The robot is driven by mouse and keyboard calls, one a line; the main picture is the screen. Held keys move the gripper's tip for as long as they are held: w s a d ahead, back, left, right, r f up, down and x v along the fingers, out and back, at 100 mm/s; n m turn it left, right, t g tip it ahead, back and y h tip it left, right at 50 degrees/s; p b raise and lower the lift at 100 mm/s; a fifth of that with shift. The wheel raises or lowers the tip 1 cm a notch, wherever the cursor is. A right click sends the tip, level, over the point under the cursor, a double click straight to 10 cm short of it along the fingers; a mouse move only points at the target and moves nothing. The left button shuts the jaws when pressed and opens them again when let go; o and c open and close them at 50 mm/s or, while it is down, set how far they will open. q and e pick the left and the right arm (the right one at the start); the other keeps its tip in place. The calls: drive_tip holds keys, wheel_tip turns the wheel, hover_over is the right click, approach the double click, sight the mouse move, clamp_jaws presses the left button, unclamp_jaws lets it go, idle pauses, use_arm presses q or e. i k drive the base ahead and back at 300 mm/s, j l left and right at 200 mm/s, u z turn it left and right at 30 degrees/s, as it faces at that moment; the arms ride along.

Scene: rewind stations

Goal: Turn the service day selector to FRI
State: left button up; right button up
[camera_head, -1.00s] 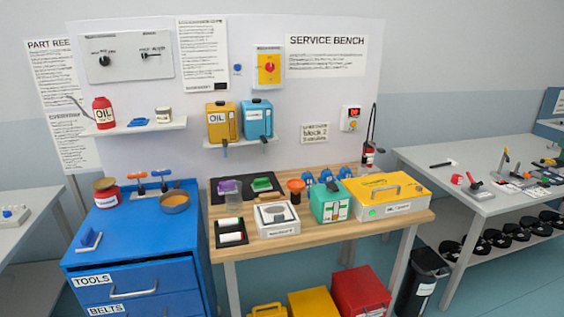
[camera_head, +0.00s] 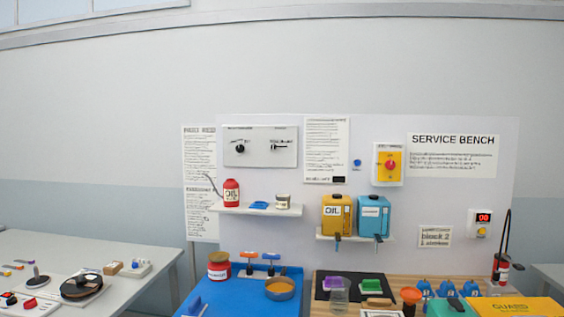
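A pale selector panel (camera_head: 261,147) is mounted at the upper left of the white service board. It carries a black round knob (camera_head: 240,148) on its left and a black lever-like selector (camera_head: 279,147) on its right. Small print stands around both, too small to read, so I cannot tell which one is the day selector or what it points to. A red rotary switch (camera_head: 390,165) on a yellow plate sits further right on the board. Neither of my grippers is in view.
Below the panel a white shelf (camera_head: 256,210) holds a red oil can (camera_head: 231,193). Yellow (camera_head: 336,214) and blue (camera_head: 373,216) canisters stand on another shelf. A grey table (camera_head: 120,250) is at left.

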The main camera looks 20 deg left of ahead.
sight(240, 149)
drive_tip(key=i+j+u, duration=0.5)
drive_tip(key=i+j, duration=0.65)
drive_tip(key=i, duration=0.1)
